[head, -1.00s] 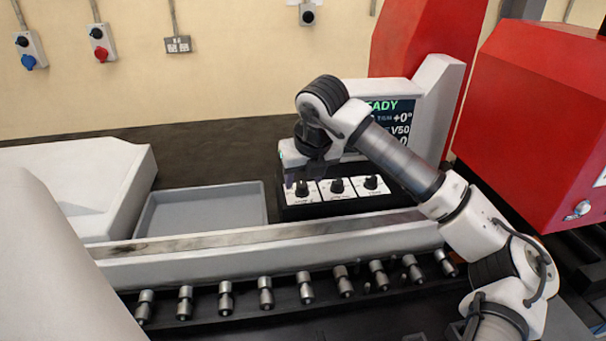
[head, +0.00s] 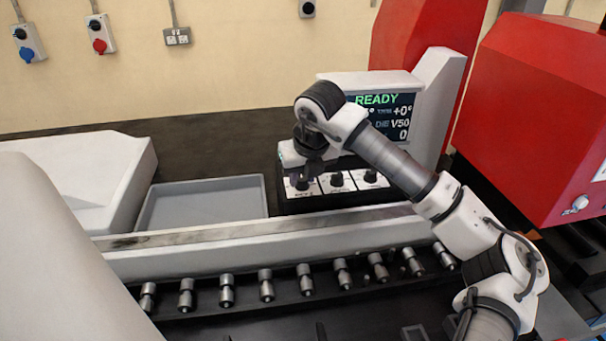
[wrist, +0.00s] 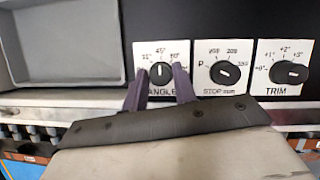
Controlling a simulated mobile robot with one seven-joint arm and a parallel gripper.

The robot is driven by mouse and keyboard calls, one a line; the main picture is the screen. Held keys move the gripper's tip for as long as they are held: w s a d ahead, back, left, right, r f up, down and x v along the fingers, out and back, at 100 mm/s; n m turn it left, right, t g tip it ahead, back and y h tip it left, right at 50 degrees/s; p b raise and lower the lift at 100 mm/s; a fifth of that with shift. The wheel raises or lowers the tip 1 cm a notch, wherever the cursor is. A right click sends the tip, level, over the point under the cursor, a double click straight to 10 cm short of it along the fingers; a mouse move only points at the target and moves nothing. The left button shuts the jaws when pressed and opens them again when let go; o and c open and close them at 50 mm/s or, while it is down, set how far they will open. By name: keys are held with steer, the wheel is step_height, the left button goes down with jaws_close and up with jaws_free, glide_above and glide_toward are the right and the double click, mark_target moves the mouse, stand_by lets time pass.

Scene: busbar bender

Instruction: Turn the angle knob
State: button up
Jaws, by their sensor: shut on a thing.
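The angle knob (wrist: 160,72) is a round black knob on a white plate marked ANGLE, the leftmost of three in the wrist view. Its pale pointer line points about straight up, toward the middle label. My gripper (wrist: 159,88) has one dark finger on each side of the knob and is shut on it. In the head view my gripper (head: 303,172) reaches down over the left knob plate (head: 298,192) and partly hides the knob.
The stop knob (wrist: 225,72) and trim knob (wrist: 291,73) sit close to the right. A grey tray (head: 203,202) lies left of the panel. A screen (head: 385,115) reading READY stands behind my arm. A rail and several rollers (head: 266,285) run in front.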

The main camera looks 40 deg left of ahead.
steer(key=shift+f, duration=0.1)
steer(key=n+g+b, duration=0.1)
steer(key=n+b, duration=0.2)
steer(key=shift+w+y, duration=0.15)
steer(key=shift+y, duration=0.15)
steer(key=n+g+b, duration=0.1)
steer(key=n, duration=0.2)
steer(key=shift+w+n, duration=0.1)
steer(key=shift+n, duration=0.2)
steer(key=n+g, duration=0.1)
steer(key=n, duration=0.1)
steer(key=n+g, duration=0.1)
steer(key=n, duration=0.1)
steer(key=shift+w+r+n, duration=0.1)
steer(key=shift+r+n, duration=0.1)
steer(key=shift+n, duration=0.1)
steer(key=n+p, duration=0.1)
steer(key=n, duration=0.1)
steer(key=n+g+h+p, duration=0.1)
steer(key=n, duration=0.1)
steer(key=shift+a+n+g, duration=0.1)
steer(key=shift+n+g, duration=0.2)
steer(key=shift+h, duration=0.3)
steer(key=o, duration=1)
steer(key=shift+f, duration=0.1)
steer(key=shift+c, duration=0.2)
steer(key=b+v, duration=0.2)
steer(key=v, duration=1.2)
